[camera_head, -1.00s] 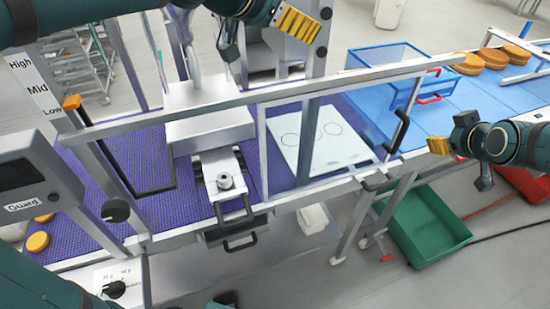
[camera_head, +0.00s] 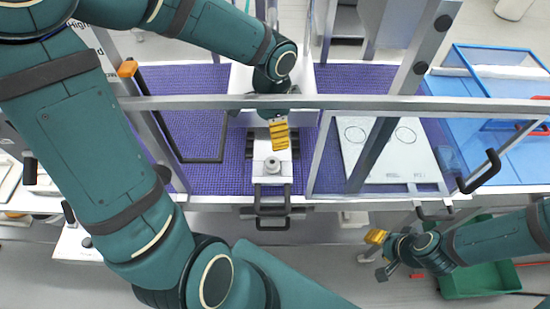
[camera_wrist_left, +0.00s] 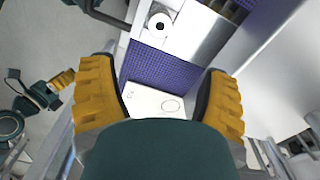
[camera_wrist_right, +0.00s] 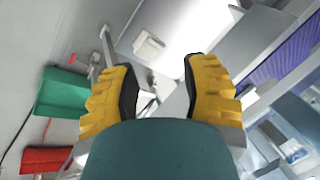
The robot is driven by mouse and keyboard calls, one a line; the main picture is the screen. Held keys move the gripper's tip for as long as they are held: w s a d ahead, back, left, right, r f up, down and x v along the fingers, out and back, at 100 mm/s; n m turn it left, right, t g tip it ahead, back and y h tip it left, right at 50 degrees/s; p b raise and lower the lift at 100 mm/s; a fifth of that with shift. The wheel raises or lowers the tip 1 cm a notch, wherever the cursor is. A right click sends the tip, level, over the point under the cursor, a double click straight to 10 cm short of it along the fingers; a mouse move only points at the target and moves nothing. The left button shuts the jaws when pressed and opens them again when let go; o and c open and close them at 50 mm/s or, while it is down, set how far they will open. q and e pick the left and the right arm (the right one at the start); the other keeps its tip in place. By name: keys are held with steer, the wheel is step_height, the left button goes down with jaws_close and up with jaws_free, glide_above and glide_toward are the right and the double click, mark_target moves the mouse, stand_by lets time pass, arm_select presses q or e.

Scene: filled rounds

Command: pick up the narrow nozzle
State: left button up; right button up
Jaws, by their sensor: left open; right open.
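A small round grey nozzle-like piece (camera_head: 272,163) stands upright on the metal slide (camera_head: 261,180) in the middle of the purple belt. Its ring top with a dark hole shows at the top of the left wrist view (camera_wrist_left: 159,25). I cannot tell from its size whether it is the narrow nozzle. My left gripper (camera_head: 279,133) is above and just behind it, apart from it. In the left wrist view its yellow fingers (camera_wrist_left: 160,105) are wide apart and empty. My right gripper (camera_head: 376,237) is low in front of the line, open and empty (camera_wrist_right: 160,85).
A white board (camera_head: 393,178) with drawn circles lies right of the slide. A metal rail (camera_head: 370,103) and slanted posts cross above the belt. Black handles (camera_head: 478,172) stick out in front. A blue basket (camera_head: 490,85) and a green bin (camera_head: 478,282) are at the right.

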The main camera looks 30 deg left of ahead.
arm_select(q)
glide_above(273, 162)
step_height(273, 162, down, 8)
steer(key=shift+r, duration=0.1)
steer(key=shift+f+b, duration=0.3)
steer(key=shift+f, duration=2.8)
steer(key=c, duration=1.3)
